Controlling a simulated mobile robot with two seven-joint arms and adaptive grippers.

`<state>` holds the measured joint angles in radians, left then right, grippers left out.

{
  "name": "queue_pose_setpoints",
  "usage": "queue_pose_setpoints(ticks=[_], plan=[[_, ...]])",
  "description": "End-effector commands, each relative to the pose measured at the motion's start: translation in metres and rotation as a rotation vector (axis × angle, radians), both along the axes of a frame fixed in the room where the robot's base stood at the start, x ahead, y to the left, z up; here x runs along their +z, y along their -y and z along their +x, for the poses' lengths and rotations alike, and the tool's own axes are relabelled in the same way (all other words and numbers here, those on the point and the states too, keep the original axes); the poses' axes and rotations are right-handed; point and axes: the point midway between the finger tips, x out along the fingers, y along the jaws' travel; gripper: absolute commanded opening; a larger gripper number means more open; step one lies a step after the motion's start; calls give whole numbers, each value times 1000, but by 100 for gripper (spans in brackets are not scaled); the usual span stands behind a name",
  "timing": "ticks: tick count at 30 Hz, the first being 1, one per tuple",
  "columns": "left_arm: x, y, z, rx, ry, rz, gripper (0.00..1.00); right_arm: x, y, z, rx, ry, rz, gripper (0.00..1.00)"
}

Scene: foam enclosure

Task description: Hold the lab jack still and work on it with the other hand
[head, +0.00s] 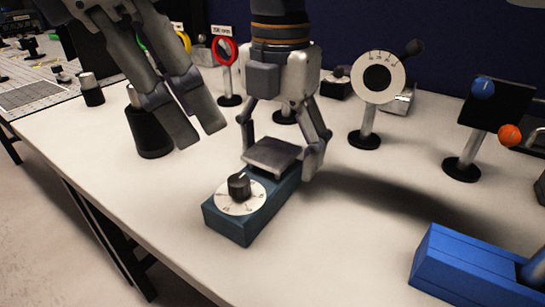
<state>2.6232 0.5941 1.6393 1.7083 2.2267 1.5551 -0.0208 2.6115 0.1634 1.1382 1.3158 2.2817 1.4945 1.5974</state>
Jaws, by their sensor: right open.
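The thing that appears to be the lab jack is a teal box (226,221) on the white table, with a grey metal plate (271,154) at its far end. A black knob (239,186) on a white dial is on its near end. My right gripper (279,150) points down over the plate. It is open, with one finger on each side of the plate; contact is unclear. My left gripper (198,133) hangs to the upper left of the box, apart from it. Its two fingers look close together, but the angle hides the gap.
A black cone-shaped stand (151,134) is behind my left gripper. A white dial on a post (377,78) and a black panel with blue and orange knobs (496,104) stand at right. A blue block (470,268) is at the lower right. Table between is clear.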

Motion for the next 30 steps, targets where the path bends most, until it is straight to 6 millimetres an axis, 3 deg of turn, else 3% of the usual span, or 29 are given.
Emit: queue_pose_setpoints(ticks=[6,15,25,27,30], plan=[[0,0,0,-1,0,0,33,-26,0,0,1,0,0,77],[0,0,0,-2,1,0,33,-28,0,0,0,0,0,74],[0,0,0,-2,-1,1,33,-28,0,0,0,0,0,0],[0,0,-1,4,1,1,42,-28,0,0,0,0,0,0],[6,0,-7,104,9,1,42,-28,0,0,0,0,0,0]])
